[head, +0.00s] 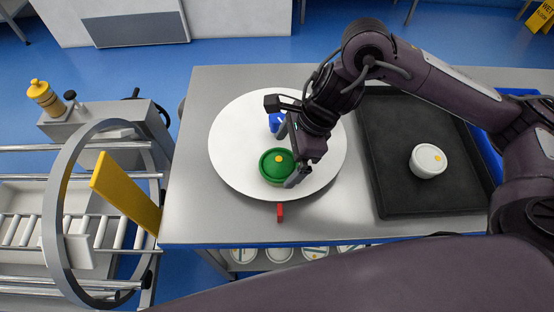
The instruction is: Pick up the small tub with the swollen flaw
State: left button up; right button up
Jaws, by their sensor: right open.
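A small blue thing (275,121), partly hidden by my gripper, is farther back on the disc. A white tub (428,161) with a yellow dot stands on the black tray (395,125) at the right. I cannot tell from this view which tub is swollen. My right gripper (288,155) is open, at the right side of the green tub, with one finger close to it; contact is unclear. My left gripper is out of view.
A grey table (200,215) carries the disc and tray. A small red piece (280,212) is at the disc's front edge. At left stand a large grey ring (55,235), a yellow flap (125,192) and a roller conveyor. Several white tubs sit below the table's front edge.

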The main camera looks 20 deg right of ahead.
aim_at(283, 159)
jog(key=shift+a+f, duration=0.15)
jog(key=shift+f, duration=0.25)
jog(key=x, duration=0.3)
jog(key=shift+w+f, duration=0.2)
jog(key=shift+w, duration=0.05)
jog(key=shift+w+a+f, duration=0.1)
jog(key=shift+a+f, duration=0.1)
jog(key=shift+f, duration=0.35)
jog(key=c, duration=0.4)
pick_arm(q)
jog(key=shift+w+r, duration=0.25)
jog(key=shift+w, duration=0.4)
pick_arm(e)
jog(key=c, duration=0.7)
